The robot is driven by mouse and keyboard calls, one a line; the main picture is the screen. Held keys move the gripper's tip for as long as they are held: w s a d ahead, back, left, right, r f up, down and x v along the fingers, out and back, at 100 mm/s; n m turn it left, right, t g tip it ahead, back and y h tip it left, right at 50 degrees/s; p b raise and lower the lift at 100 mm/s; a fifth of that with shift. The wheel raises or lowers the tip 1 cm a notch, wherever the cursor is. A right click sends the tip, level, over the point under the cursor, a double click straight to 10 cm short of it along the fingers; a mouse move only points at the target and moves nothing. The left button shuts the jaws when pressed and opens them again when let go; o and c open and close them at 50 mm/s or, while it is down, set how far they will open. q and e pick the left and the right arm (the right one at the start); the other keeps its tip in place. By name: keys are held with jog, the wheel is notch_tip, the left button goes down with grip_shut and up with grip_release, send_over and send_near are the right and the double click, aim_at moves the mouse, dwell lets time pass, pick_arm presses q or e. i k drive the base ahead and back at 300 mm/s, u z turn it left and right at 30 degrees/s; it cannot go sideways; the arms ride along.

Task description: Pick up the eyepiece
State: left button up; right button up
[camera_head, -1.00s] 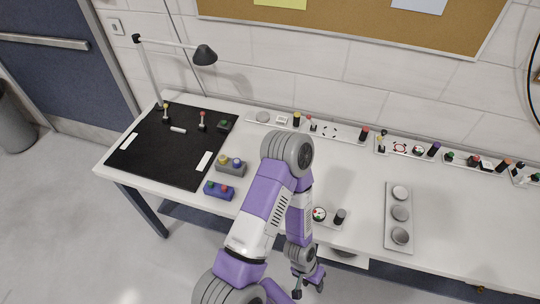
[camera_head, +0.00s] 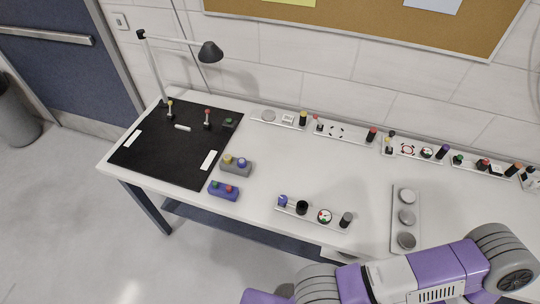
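A white tray (camera_head: 312,219) near the table's front edge holds small parts in a row. These are a blue-ended part (camera_head: 283,201), a short black cylinder (camera_head: 302,207), a round dial with red and green marks (camera_head: 324,216) and a dark grey cylinder (camera_head: 347,219). One of the two dark cylinders may be the eyepiece; I cannot tell which. One of my purple and grey arms crosses the lower right, clear of this tray. Neither of my grippers is in view.
A tray of round grey discs (camera_head: 406,217) stands right of the small parts. A row of trays with parts lines the back. A black mat (camera_head: 155,155), a lamp (camera_head: 210,52) and two button boxes (camera_head: 237,167) (camera_head: 223,191) are at left. The table's middle is clear.

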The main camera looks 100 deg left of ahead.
aim_at(227, 158)
jog(key=z, duration=0.1)
jog(key=k, duration=2.55)
jog(key=u, duration=0.1)
